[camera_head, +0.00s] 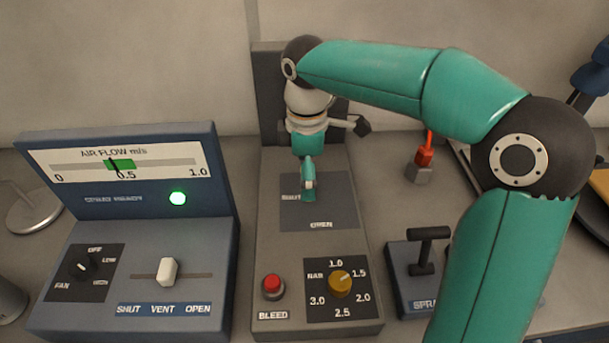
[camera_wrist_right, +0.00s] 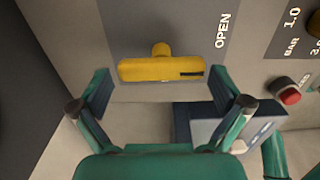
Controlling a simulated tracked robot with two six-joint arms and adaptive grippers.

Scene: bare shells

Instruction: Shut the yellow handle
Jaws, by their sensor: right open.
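The yellow handle (camera_wrist_right: 160,70) shows in the right wrist view as a short bar on a stem on the grey panel. Its black-marked end points to the side where the word OPEN is printed. My right gripper (camera_wrist_right: 160,92) is open, with one finger near each end of the bar and no clear contact. In the head view my right gripper (camera_head: 308,178) hangs over the SHUT/OPEN plate (camera_head: 335,212) and hides the handle. SHUT is partly covered there.
A red BLEED button (camera_head: 273,286) and an amber knob (camera_head: 340,283) sit in front of the plate. The blue air flow console (camera_head: 130,230), with a lit green lamp, stands left. A black SPRAY lever (camera_head: 424,250) stands right.

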